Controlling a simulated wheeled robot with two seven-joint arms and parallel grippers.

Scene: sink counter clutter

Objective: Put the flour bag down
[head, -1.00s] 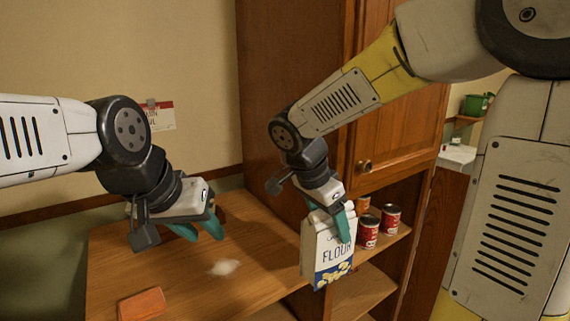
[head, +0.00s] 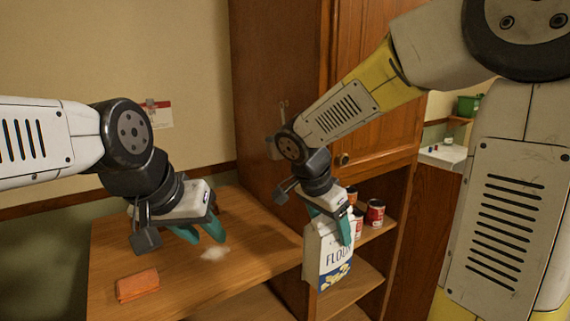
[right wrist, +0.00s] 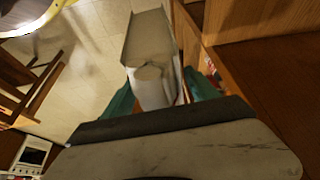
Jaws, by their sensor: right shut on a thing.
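The white flour bag (head: 334,262) hangs upright in my right gripper (head: 338,225), in front of the open shelves at the right end of the counter. The right gripper's teal fingers are shut on the bag's upper part. In the right wrist view the bag (right wrist: 152,62) sits between the teal fingers, with floor visible beyond it. My left gripper (head: 205,232) is over the wooden counter, with nothing visible in it. Its two teal fingers appear apart. A white patch, perhaps spilled flour (head: 214,253), lies on the counter by its fingertips.
An orange sponge-like block (head: 137,285) lies at the counter's front left. Red cans (head: 375,212) stand on the shelf (head: 371,232) behind the bag. A lower shelf (head: 352,289) shows below. The tall wooden cabinet (head: 275,90) rises behind. The counter's middle (head: 250,240) is mostly clear.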

